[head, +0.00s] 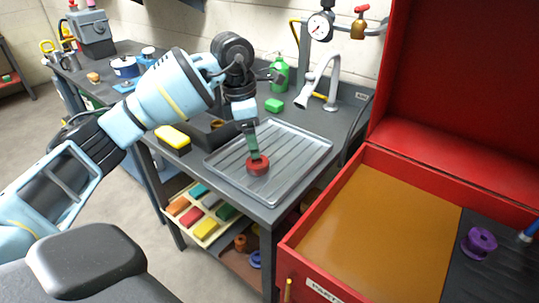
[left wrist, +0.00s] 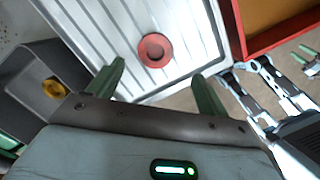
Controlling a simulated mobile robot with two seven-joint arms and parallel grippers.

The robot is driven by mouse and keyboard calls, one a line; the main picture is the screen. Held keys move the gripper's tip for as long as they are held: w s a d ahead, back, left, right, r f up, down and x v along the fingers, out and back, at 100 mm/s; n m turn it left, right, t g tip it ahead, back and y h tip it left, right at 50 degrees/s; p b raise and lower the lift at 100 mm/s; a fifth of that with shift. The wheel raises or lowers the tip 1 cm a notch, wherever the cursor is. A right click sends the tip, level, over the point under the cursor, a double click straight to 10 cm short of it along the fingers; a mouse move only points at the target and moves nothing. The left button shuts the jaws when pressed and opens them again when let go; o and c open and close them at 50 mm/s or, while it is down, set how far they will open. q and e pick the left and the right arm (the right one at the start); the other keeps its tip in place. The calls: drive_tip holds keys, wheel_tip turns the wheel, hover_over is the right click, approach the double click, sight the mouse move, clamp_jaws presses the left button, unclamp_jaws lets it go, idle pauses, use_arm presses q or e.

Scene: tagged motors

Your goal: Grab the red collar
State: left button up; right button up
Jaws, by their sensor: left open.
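The red collar (head: 257,168) is a short round ring lying on the ribbed metal tray (head: 302,160). It also shows in the left wrist view (left wrist: 155,62), with its central hole facing up. My left gripper (head: 256,152) is just above the collar, pointing down. In the left wrist view its two green fingers (left wrist: 158,72) are spread wide and empty, with the collar ahead of them. The exact height gap is hard to judge. Pale arm parts show at the right edge of the left wrist view, too small to tell a right gripper's state.
A large red case (head: 365,225) with an open lid stands right of the bench, with a purple spool (head: 478,243) in it. A tap (head: 318,80) rises behind the tray. A dark bin (head: 208,135) and a yellow block (head: 172,138) sit left of it.

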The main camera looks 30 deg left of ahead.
sight(257, 161)
use_arm(q)
drive_tip(key=shift+w, duration=0.2)
drive_tip(key=shift+s, duration=0.25)
drive_tip(key=shift+s+f, duration=0.1)
drive_tip(key=shift+f, duration=0.2)
drive_tip(key=shift+d+f, duration=0.15)
drive_tip(key=shift+f, duration=0.7)
drive_tip(key=shift+w+f, duration=0.15)
drive_tip(key=shift+w, duration=0.1)
drive_tip(key=shift+f, duration=0.4)
drive_tip(key=f, duration=0.2)
drive_tip(key=w+f, duration=0.1)
drive_tip(key=f, duration=0.1)
use_arm(e)
drive_tip(key=shift+s+f, duration=0.1)
drive_tip(key=shift+s, duration=0.35)
